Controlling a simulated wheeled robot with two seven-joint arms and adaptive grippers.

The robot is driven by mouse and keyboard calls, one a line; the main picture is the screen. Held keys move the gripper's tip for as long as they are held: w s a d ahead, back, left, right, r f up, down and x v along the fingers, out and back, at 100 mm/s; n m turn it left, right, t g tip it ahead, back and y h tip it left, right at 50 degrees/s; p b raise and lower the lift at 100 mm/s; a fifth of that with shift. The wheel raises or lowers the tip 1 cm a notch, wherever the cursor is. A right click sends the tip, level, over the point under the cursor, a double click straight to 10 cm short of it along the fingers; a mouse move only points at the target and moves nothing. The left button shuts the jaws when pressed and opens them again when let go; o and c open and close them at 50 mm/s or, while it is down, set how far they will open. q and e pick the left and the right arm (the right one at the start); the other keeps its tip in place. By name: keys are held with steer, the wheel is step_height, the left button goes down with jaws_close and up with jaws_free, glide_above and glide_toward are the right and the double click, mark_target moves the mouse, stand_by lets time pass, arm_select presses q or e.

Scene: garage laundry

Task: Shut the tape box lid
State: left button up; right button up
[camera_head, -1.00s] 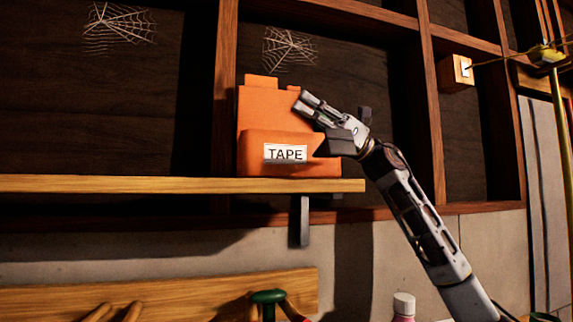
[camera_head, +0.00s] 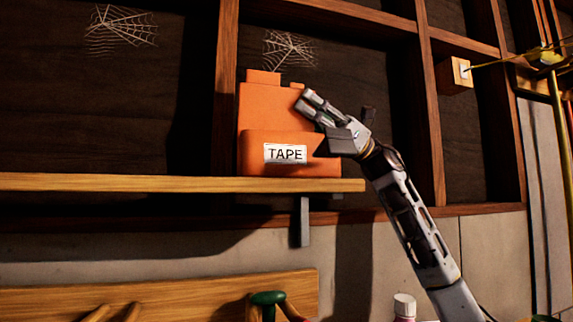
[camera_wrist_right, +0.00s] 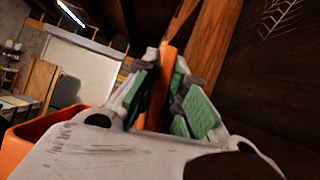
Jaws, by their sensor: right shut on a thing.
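The orange tape box (camera_head: 225,0) is not at the frame edge; its body (camera_head: 325,168) stands on the wooden shelf with a white TAPE label (camera_head: 285,154) on its front. Its orange lid (camera_head: 268,108) stands raised behind the body, so the box is open. My right gripper (camera_head: 309,99) is at the lid's upper right edge. In the right wrist view the lid's edge (camera_wrist_right: 163,82) sits between the fingers, which are shut on it. The body (camera_wrist_right: 28,137) also shows at lower left there. My left gripper is not in view.
The wooden shelf (camera_head: 130,184) runs under the box and is bare to its left. An upright stud (camera_head: 225,80) stands left of the box. A light switch (camera_head: 463,70) and a yellow pole (camera_head: 560,150) are at the right. A green-handled tool (camera_head: 268,298) hangs below.

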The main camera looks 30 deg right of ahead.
steer(key=shift+s+a+n+g, duration=0.1)
steer(key=shift+s+n+g, duration=0.15)
steer(key=shift+n+g, duration=0.35)
steer(key=shift+s+a+n+g, duration=0.1)
steer(key=shift+s+n+g, duration=0.25)
steer(key=shift+n, duration=0.35)
steer(key=shift+f+n+g, duration=0.1)
steer(key=shift+n+g, duration=0.15)
steer(key=shift+n, duration=0.05)
steer(key=n+g, duration=0.1)
steer(key=s+n, duration=0.1)
steer(key=shift+s+a+f+n+g, duration=0.1)
steer(key=shift+a+f+n+g, duration=0.1)
steer(key=shift+n+g, duration=0.2)
steer(key=shift+s+n+g, duration=0.15)
steer(key=shift+n+g, duration=0.15)
steer(key=shift+g, duration=0.1)
steer(key=shift+s+a+f+n+g, duration=0.15)
steer(key=shift+s+n+g, duration=0.15)
steer(key=shift+n, duration=0.3)
steer(key=shift+s+a+f+n+g, duration=0.15)
steer(key=shift+n+g, duration=0.15)
steer(key=shift+n, duration=0.3)
steer(key=shift+d, duration=0.1)
